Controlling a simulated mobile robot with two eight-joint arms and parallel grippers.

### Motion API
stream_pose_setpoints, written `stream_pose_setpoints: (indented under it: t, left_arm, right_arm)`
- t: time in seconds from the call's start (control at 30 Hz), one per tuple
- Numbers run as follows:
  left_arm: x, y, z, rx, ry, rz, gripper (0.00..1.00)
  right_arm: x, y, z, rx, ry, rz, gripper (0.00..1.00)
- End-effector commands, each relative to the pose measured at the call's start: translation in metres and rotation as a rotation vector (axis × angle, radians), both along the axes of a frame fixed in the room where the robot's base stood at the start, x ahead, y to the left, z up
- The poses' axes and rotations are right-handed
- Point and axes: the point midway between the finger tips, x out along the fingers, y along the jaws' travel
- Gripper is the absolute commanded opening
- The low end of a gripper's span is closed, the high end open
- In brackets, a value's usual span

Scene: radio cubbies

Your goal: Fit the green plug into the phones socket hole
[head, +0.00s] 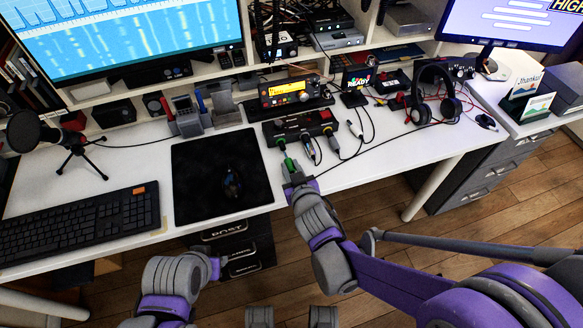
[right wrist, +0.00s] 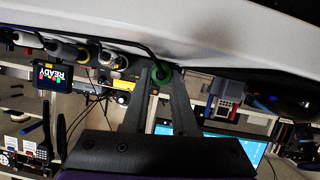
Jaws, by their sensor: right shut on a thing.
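The green plug (head: 289,164) is between the fingers of my right gripper (head: 296,180), which is shut on it at the table's front part. In the right wrist view the green plug (right wrist: 160,73) shows between the two dark fingertips. A dark box with red parts (head: 300,125) stands just beyond the plug, with other plugs and cables at its front. The phones socket hole cannot be made out, and I cannot tell whether the plug touches the box. My left arm (head: 172,278) is low at the left; its finger state is unclear.
A black mouse pad (head: 220,176) with a mouse lies left of the plug. A radio (head: 289,93) stands behind the box. The white desk front right of my gripper is clear.

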Motion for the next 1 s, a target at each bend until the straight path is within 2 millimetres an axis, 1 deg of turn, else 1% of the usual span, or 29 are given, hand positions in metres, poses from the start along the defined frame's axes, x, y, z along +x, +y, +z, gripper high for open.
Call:
stream_pose_setpoints:
  t: [1.0]
  left_arm:
    - [0.0, 0.0, 0.0, 0.0, 0.0, 0.0, 0.37]
  right_arm:
    - [0.025, 0.008, 0.0, 0.0, 0.0, 0.0, 0.0]
